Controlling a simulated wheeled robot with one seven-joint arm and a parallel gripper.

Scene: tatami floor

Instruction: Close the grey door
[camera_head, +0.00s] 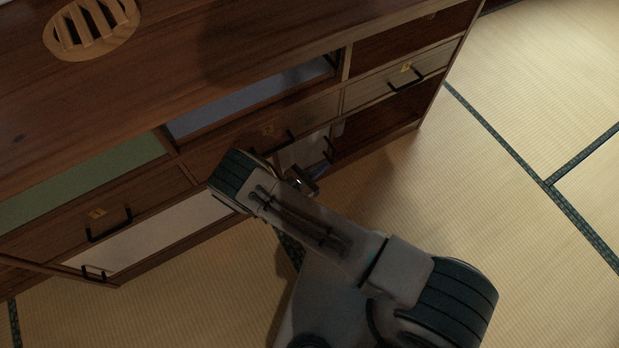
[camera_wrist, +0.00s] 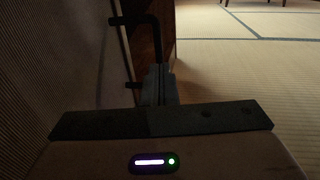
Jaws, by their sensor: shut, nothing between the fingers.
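The grey door (camera_head: 306,152) is in the lower row of the wooden cabinet, partly hidden behind my arm in the head view. It has a black bar handle (camera_head: 329,147). In the wrist view the door face (camera_wrist: 75,55) fills the left side, dark and seen at a steep slant, with the handle (camera_wrist: 155,45) standing out from it. How far the door is open is not clear. My gripper (camera_head: 306,183) is shut and empty in front of the door. In the wrist view its fingers (camera_wrist: 160,84) are close to the handle's lower end; contact cannot be told.
The cabinet top (camera_head: 180,60) carries a round slatted wooden piece (camera_head: 92,27). Drawers with black handles (camera_head: 108,226) line the front. A white panel (camera_head: 150,238) sits at lower left, near a wooden edge jutting outward (camera_head: 60,270). Open tatami floor (camera_head: 540,110) lies to the right.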

